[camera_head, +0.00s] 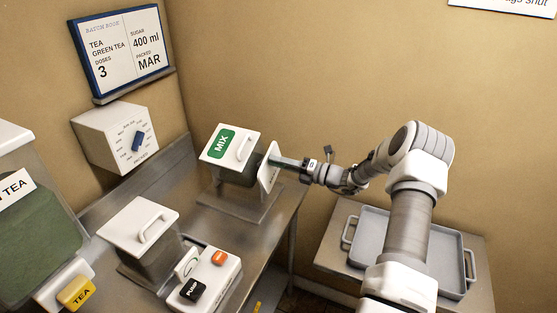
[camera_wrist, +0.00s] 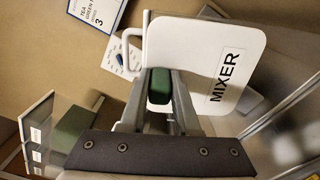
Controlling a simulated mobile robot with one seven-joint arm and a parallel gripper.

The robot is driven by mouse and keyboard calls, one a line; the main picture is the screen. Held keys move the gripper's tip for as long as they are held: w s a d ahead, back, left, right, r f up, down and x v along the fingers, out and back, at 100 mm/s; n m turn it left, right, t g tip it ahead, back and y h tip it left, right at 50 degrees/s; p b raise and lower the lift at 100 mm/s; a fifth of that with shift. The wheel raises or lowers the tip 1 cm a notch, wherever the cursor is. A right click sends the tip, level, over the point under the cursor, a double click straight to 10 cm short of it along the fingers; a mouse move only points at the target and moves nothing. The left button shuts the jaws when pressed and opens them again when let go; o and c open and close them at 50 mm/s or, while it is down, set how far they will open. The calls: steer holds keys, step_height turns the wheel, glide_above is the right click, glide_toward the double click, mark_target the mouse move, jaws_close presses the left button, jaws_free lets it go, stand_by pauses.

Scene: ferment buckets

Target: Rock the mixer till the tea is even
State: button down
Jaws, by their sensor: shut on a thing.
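The mixer is a dark-sided box with a white lid and a green MIX label (camera_head: 222,144), standing on a metal stand (camera_head: 240,201) at the table's right end. Its white side plate, marked MIXER (camera_wrist: 212,55), faces my gripper; the plate also shows edge-on in the head view (camera_head: 268,168). My gripper (camera_head: 280,161) reaches in from the right at that plate. In the wrist view its two fingers (camera_wrist: 160,78) are shut on a green part that looks like the mixer's handle. The tea inside the mixer cannot be made out.
A second white-lidded box (camera_head: 138,227) stands front left, beside a panel with an orange button and a black PUMP button (camera_head: 193,290). A green tea bin (camera_head: 35,235) is at far left. A dial box (camera_head: 115,138) and batch board (camera_head: 122,50) hang behind. A grey tray (camera_head: 375,232) lies right.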

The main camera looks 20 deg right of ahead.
steer(key=shift+w+d+r+m+p, duration=0.1)
steer(key=shift+w+d+m+p, duration=0.3)
steer(key=shift+m, duration=0.8)
steer(key=shift+w+d+r+m+p, duration=0.1)
steer(key=shift+w+d+m+p, duration=0.25)
steer(key=shift+m, duration=0.85)
steer(key=shift+w+d, duration=0.1)
steer(key=c, duration=0.6)
jaws_free()
steer(key=shift+c, duration=0.2)
steer(key=b+v, duration=0.3)
steer(key=v, duration=1.4)
steer(key=shift+d+r, duration=0.1)
